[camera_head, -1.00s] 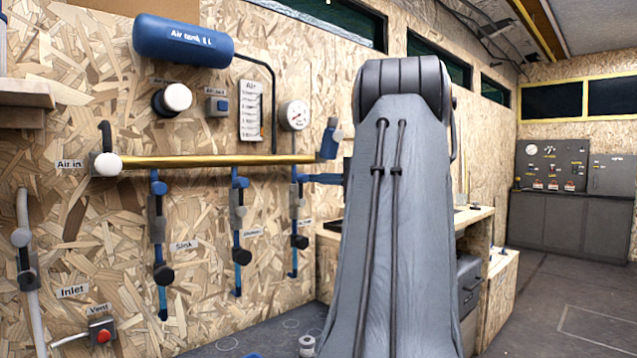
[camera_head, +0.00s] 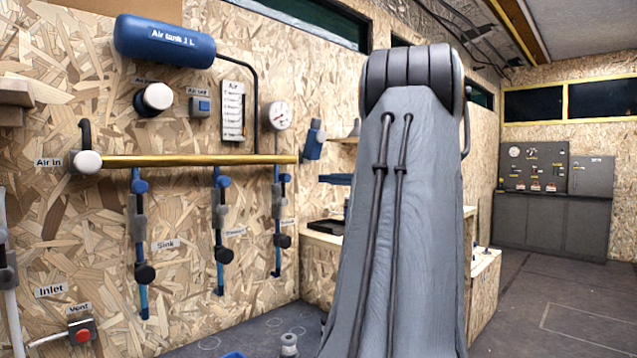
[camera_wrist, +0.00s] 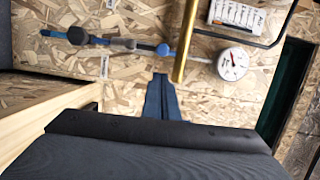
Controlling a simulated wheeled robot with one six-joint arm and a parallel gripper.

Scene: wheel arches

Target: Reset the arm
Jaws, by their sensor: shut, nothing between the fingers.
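My arm's large grey link stands upright in the middle of the head view and hides part of the wall and bench behind it. My gripper shows in the wrist view (camera_wrist: 160,80) as two blue fingers closed together, with nothing between them. In that view the fingers point toward the chipboard wall, beside the lower end of the brass pipe (camera_wrist: 187,45). In the head view the blue fingertips (camera_head: 334,179) poke out to the left of my grey link, right of the pipe's end. They look clear of the pipe, but the exact gap cannot be told.
The wall carries a blue air tank (camera_head: 165,41), a gauge (camera_head: 277,117) and several hanging valve lines (camera_head: 140,240). A wooden bench (camera_head: 322,238) stands behind my arm. A grey cabinet (camera_head: 535,225) stands at the far right. The floor (camera_head: 570,300) at right is clear.

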